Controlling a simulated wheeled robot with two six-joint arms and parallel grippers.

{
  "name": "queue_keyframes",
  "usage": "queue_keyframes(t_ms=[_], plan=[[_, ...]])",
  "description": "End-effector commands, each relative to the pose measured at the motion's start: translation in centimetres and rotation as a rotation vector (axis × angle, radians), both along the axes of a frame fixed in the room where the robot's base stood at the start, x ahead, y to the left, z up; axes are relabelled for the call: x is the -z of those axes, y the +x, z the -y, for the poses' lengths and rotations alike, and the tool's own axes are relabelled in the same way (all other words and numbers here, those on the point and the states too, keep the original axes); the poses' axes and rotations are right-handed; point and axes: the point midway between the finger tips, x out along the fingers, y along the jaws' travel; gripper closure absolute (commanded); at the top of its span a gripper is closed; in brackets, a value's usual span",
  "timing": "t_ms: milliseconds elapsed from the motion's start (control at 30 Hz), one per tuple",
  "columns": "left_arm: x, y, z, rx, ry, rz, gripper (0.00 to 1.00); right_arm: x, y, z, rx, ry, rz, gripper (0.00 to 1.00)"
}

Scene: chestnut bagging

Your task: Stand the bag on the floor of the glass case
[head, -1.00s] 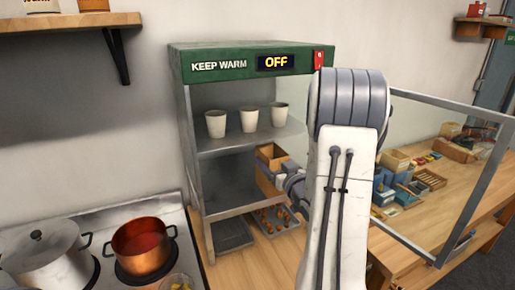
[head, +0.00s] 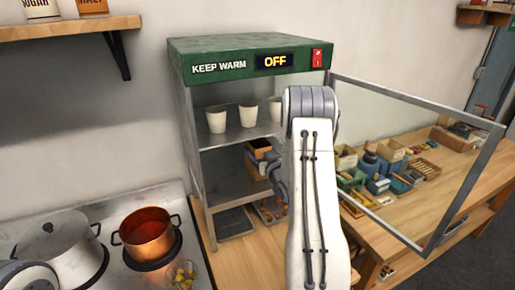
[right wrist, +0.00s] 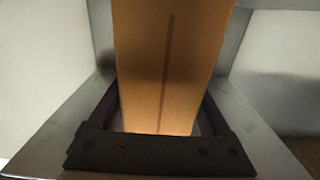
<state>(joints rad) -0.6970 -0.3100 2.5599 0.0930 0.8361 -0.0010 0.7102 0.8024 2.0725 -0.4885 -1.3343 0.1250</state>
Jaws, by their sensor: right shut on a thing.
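The glass case (head: 250,50) has a green top reading KEEP WARM and OFF, and its glass door (head: 420,130) is swung open to the right. The brown paper bag (head: 257,148) is at the lower compartment, below the shelf with cups. My right gripper (head: 268,166) is shut on it, partly hidden by my forearm. In the right wrist view the bag (right wrist: 168,65) rises upright between the dark fingers, with pale metal surfaces around it. I cannot tell whether its base touches the case floor (head: 222,195). My left gripper is not in view.
White cups (head: 217,119) stand on the case's shelf. A dark tray (head: 235,222) and a tray of chestnuts (head: 272,208) lie low by the case. A copper pot (head: 147,235) and a lidded pot (head: 58,248) stand on the stove. Small boxes (head: 385,160) crowd the right bench.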

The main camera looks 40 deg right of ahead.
Motion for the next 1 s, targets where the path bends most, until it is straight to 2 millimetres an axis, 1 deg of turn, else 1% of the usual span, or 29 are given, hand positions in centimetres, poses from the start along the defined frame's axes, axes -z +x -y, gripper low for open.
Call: queue_keyframes(t_ms=[100,267,300,333,567,667,700,767,867,1000], plan=[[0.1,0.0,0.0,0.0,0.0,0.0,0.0,-0.1,0.0,0.0,0.0,-0.002,0.003,1.0],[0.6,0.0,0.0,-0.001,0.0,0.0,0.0,0.4,0.0,0.0,0.0,-0.002,0.003,1.0],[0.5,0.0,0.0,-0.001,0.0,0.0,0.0,0.3,0.0,0.0,0.0,0.0,0.0,0.06],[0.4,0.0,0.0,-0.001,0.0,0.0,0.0,0.3,0.0,0.0,0.0,0.0,0.0,0.0],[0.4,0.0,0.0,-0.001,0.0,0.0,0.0,0.3,0.0,0.0,0.0,0.0,0.0,0.0],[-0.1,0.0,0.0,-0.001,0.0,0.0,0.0,-0.2,0.0,0.0,0.0,0.0,0.0,0.0],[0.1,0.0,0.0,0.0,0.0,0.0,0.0,0.0,-0.3,0.0,0.001,0.0,-0.001,0.0],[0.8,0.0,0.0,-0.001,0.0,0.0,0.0,0.3,-1.2,-0.2,0.002,0.0,-0.002,0.0],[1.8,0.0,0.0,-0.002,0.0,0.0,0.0,0.4,-3.2,-0.6,0.003,0.0,-0.001,0.0],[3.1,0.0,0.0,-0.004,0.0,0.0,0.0,0.4,-6.3,-1.4,0.003,0.001,0.0,0.0]])
